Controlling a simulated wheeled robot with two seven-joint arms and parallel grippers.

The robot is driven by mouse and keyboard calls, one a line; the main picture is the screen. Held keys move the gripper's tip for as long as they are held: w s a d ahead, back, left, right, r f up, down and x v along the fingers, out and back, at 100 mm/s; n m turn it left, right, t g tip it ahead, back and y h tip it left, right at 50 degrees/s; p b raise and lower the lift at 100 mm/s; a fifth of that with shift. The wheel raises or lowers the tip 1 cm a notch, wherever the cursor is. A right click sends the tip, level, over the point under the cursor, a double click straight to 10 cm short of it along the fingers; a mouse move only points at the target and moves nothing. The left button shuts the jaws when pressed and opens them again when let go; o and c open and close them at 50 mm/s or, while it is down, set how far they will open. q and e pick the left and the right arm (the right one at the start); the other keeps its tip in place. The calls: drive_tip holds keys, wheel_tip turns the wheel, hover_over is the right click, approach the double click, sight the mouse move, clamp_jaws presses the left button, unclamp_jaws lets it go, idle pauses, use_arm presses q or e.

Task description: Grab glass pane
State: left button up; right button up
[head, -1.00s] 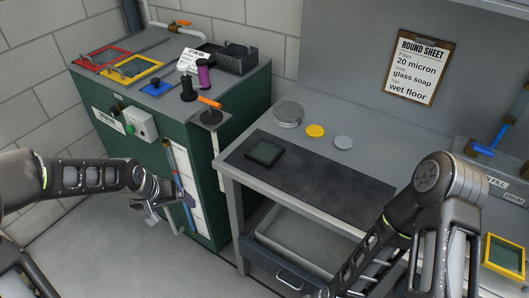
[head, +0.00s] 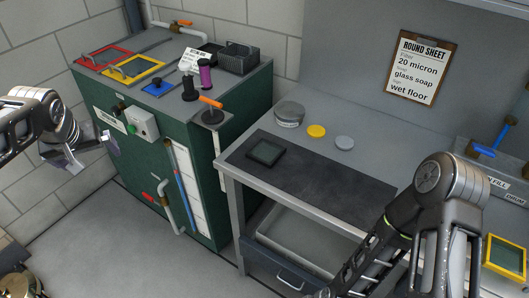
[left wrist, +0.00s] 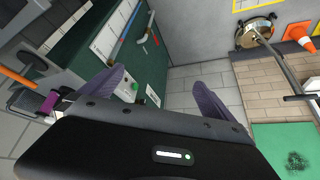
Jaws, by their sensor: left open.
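A dark, greenish square pane (head: 265,152) lies flat on the dark mat on the grey bench; it is the thing most like a glass pane, though I cannot be sure of its material. My left gripper (head: 88,150) is at the left, in front of the green cabinet and well apart from the bench. In the left wrist view the gripper (left wrist: 160,92) shows its two fingers spread wide with nothing between them; no pane can be made out there. My right arm reaches over the bench's front right, and its fingers are out of the picture.
The green cabinet (head: 205,165) carries red and yellow framed panels (head: 132,73), a blue block and a black tray. On the bench stand a grey round tin (head: 289,115), a yellow disc (head: 316,131) and a grey disc (head: 343,143). A yellow-framed panel (head: 505,255) is at lower right.

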idle(0.3)
use_arm(q)
drive_tip(key=s+d+f+m+g+h+p, duration=0.25)
drive_tip(key=d+f+h+p, duration=0.45)
drive_tip(key=d+f, duration=1.25)
drive_tip(key=s+d+f+g+p, duration=0.1)
drive_tip(key=s+d+f+p, duration=0.1)
drive_tip(key=s+d, duration=0.2)
drive_tip(key=s+d+f+p, duration=0.3)
drive_tip(key=s+d, duration=0.1)
drive_tip(key=s, duration=0.6)
drive_tip(key=s+d+f+g+p, duration=0.1)
drive_tip(key=s+d+f+p, duration=0.2)
drive_tip(key=s+d, duration=0.2)
drive_tip(key=shift+s+f+g+y, duration=0.25)
drive_tip(key=shift+s+g+y, duration=0.15)
drive_tip(key=shift+s, duration=0.6)
use_arm(e)
wheel_tip(320, 180, up, 14)
drive_tip(key=s, duration=0.1)
drive_tip(key=shift+d+r+g, duration=0.15)
drive_tip(key=shift+d+g, duration=0.15)
drive_tip(key=shift+d, duration=0.15)
use_arm(q)
drive_tip(key=shift+c, duration=0.2)
